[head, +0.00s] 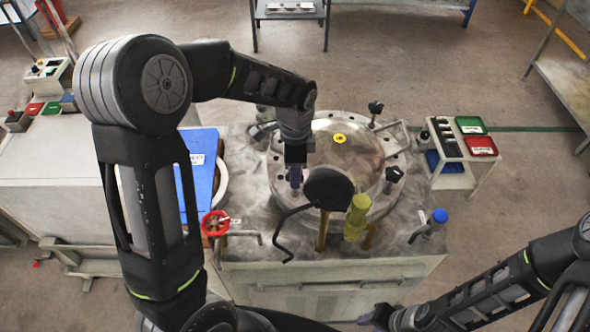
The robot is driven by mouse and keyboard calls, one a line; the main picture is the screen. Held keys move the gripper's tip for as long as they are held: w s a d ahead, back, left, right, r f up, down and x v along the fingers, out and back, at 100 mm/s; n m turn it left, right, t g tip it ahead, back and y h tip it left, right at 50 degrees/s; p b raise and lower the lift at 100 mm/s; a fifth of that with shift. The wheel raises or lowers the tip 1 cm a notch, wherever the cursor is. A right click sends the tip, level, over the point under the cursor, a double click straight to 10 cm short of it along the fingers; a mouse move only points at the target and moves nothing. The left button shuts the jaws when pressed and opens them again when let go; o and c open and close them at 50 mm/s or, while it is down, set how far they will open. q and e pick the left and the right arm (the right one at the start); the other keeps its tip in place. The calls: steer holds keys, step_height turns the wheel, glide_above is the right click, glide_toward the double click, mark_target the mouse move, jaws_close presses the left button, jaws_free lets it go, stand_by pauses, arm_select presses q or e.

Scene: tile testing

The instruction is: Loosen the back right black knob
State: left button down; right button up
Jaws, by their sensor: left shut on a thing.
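The round metal lid (345,135) lies on the grey test bench, with black knobs around its rim. The back right black knob (376,107) stands upright at the lid's far right, with no gripper on it. Another black knob (394,174) is at the right front. My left gripper (295,180) points down at the lid's left front rim and is shut on what seems to be a black knob, mostly hidden by the fingers. My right gripper (378,316) is low at the bottom edge, away from the lid; its opening is unclear.
A black disc (328,188), a yellow valve (357,210) and a bent black handle (283,232) stand in front of the lid. A red valve wheel (215,223) is at left front, a blue-capped valve (439,215) at right. A side stand (455,180) holds small bins.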

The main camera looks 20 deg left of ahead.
arm_select(q)
steer(key=shift+n, duration=0.4)
steer(key=n+b, duration=0.1)
steer(key=n, duration=0.2)
steer(key=shift+b, duration=0.35)
steer(key=n+b, duration=0.1)
steer(key=n, duration=0.3)
steer(key=shift+n, duration=0.3)
steer(key=n+b, duration=0.1)
steer(key=n, duration=0.3)
steer(key=shift+n, duration=0.3)
steer(key=n+b, duration=0.1)
steer(key=n, duration=0.4)
steer(key=c, duration=0.9)
jaws_free()
steer(key=shift+o, duration=0.2)
